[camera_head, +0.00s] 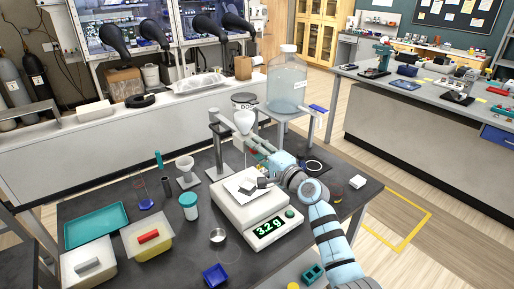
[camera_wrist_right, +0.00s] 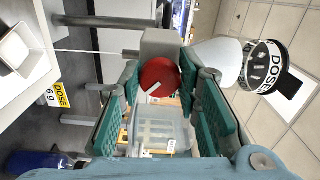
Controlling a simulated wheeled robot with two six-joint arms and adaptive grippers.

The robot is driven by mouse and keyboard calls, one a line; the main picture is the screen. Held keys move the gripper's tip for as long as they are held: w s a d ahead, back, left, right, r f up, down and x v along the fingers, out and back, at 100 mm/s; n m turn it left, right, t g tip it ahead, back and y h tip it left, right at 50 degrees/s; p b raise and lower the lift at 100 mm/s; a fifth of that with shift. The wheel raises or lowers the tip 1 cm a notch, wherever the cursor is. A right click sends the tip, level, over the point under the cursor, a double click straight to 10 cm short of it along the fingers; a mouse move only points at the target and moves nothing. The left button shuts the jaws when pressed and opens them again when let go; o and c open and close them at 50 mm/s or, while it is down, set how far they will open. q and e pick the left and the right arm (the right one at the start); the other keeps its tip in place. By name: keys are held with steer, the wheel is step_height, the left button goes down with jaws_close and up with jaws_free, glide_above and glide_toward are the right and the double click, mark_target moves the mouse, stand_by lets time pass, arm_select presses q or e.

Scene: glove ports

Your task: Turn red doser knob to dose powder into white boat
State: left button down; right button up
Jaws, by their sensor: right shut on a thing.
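The red doser knob (camera_wrist_right: 159,78), with a white pointer mark, sits between the teal fingers of my right gripper (camera_wrist_right: 164,82), which is shut on it. The doser's white funnel (camera_head: 243,122) is above and left of the gripper there. The white boat (camera_wrist_right: 16,52) shows at the left edge of the wrist view, on the white balance. The balance (camera_head: 244,212) reads 3.2 g in the head view. My left gripper is not in view.
A yellow label (camera_wrist_right: 61,96) reads DOSE 6 g. A large clear bottle (camera_head: 286,82) stands behind the doser.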

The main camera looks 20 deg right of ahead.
stand_by(0.4)
steer(key=o, duration=1.2)
steer(key=shift+c, duration=0.2)
steer(key=v, duration=1.2)
